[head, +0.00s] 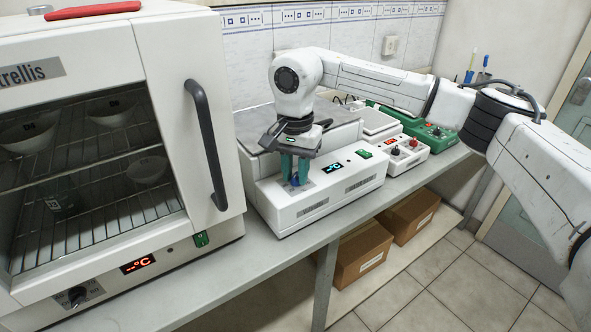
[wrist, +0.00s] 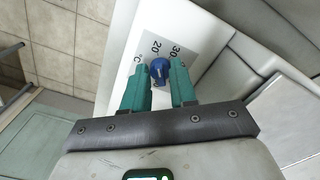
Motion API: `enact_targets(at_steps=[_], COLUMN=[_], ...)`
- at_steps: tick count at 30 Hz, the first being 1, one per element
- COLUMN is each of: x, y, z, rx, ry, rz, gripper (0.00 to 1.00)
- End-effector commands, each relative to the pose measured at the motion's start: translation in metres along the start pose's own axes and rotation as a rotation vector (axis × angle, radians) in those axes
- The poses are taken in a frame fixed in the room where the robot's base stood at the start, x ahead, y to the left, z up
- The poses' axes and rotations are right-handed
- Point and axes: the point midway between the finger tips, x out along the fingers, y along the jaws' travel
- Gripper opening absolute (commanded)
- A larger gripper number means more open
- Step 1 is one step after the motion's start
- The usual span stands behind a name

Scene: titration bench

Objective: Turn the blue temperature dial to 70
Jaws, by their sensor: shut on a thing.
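The blue temperature dial (head: 295,181) is on the sloped front of a white heating unit (head: 325,204). In the wrist view the dial (wrist: 159,70) sits on a grey scale plate; 20, 30 and a °C mark show, and the rest of the scale is hidden or out of view. I cannot read its setting surely. My gripper (head: 294,176) points down at the dial, its teal fingers shut on the dial's two sides; it also shows in the wrist view (wrist: 161,74). The unit's cyan display (head: 332,168) shows dashes and °C.
A white oven (head: 165,80) with a protruding dark handle (head: 206,145) stands close on the left. A smaller white device (head: 408,155) and a green device (head: 437,134) stand right. Cardboard boxes (head: 362,253) lie under the bench (head: 262,264), whose front strip is clear.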

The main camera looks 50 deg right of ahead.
Motion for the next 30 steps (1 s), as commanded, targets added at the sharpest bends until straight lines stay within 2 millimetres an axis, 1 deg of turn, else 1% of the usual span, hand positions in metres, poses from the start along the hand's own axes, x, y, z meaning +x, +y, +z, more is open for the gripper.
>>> enact_targets(at_steps=[1,3,8,14,20,30], x=[-0.0002,-0.0002,-0.0002,0.0000,0.0005,0.0003], y=[0.0000,0.0000,0.0000,0.0000,-0.0005,-0.0011], z=[0.0000,0.0000,-0.0001,-0.0004,-0.0010,-0.0015], rx=[0.000,0.000,0.004,0.051,0.169,0.480], ry=[0.000,0.000,0.000,0.001,0.002,0.003], rz=[0.000,0.000,0.000,0.001,0.000,-0.001], gripper=[0.05,0.00,0.00,0.00,0.00,0.00])
